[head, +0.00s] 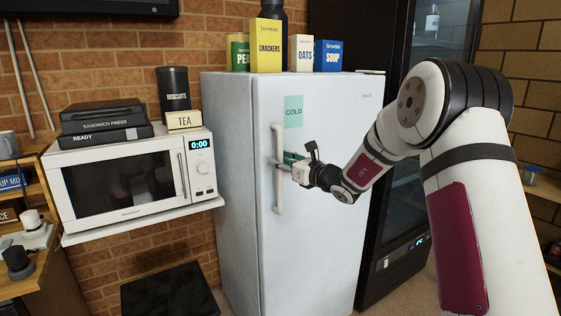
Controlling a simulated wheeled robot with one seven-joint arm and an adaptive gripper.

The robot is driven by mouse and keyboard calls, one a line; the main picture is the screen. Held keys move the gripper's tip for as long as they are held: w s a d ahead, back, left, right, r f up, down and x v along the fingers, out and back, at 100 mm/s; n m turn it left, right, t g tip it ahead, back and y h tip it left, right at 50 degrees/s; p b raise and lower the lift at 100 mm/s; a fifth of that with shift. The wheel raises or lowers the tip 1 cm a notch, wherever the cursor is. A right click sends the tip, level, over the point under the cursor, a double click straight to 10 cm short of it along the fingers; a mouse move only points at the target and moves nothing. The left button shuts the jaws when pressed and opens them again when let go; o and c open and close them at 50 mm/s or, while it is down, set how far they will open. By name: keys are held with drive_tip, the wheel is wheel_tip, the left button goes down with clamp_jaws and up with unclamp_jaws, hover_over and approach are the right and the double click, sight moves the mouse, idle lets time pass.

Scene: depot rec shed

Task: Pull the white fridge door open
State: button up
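The white fridge (228,180) stands in the middle of the head view. Its door (325,230) is flush with the body and looks closed. A long vertical white handle (278,195) is on the door's left side, below a green "COLD" note (293,112). My gripper (283,161) comes in from the right at the handle's mid-height. Its fingertips are at the handle bar, and a small part shows just left of the bar. The fingers are small and partly hidden, so I cannot tell whether they are closed on the handle.
A white microwave (203,165) on a shelf stands left of the fridge. Boxes, including yellow crackers (267,45) and blue soup (327,56), stand on the fridge top. A tall black glass-door cabinet (376,270) stands to the right. A black box (170,292) is low at left.

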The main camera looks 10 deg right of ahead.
drive_tip(key=shift+w, duration=0.1)
clamp_jaws()
